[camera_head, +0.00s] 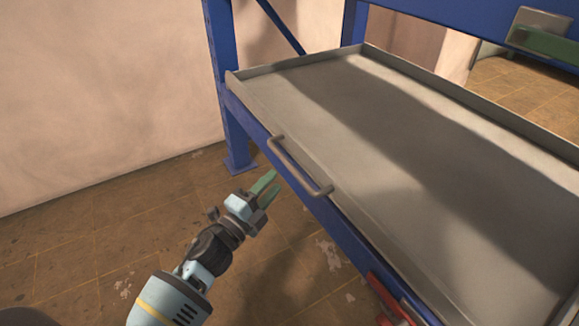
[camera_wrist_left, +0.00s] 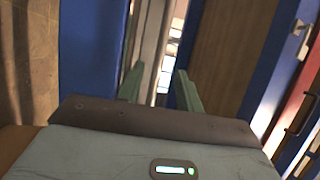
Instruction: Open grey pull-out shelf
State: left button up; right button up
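The grey pull-out shelf (camera_head: 400,135) is a shallow metal tray in a blue rack. A grey bar handle (camera_head: 298,168) is fixed along its front edge. My left gripper (camera_head: 268,188) has green fingers and is just in front of the handle, to its lower left in the head view. The fingers are apart with nothing visible between them. In the left wrist view the two green fingers (camera_wrist_left: 158,88) are also spread, with a pale grey upright strip seen between them. I cannot tell contact with the handle. My right gripper is not clearly in view.
The blue rack post (camera_head: 228,90) stands at the shelf's far left corner. A red object (camera_head: 388,300) sits below the shelf's front edge at the bottom. A grey plate with a green part (camera_head: 545,38) is at the upper right. The tiled floor (camera_head: 80,240) at left is clear.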

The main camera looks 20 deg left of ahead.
aim_at(289, 162)
pick_arm(q)
jog(key=shift+b+x, duration=0.85)
jog(key=shift+x, duration=3.05)
jog(key=c, duration=0.7)
grip_shut()
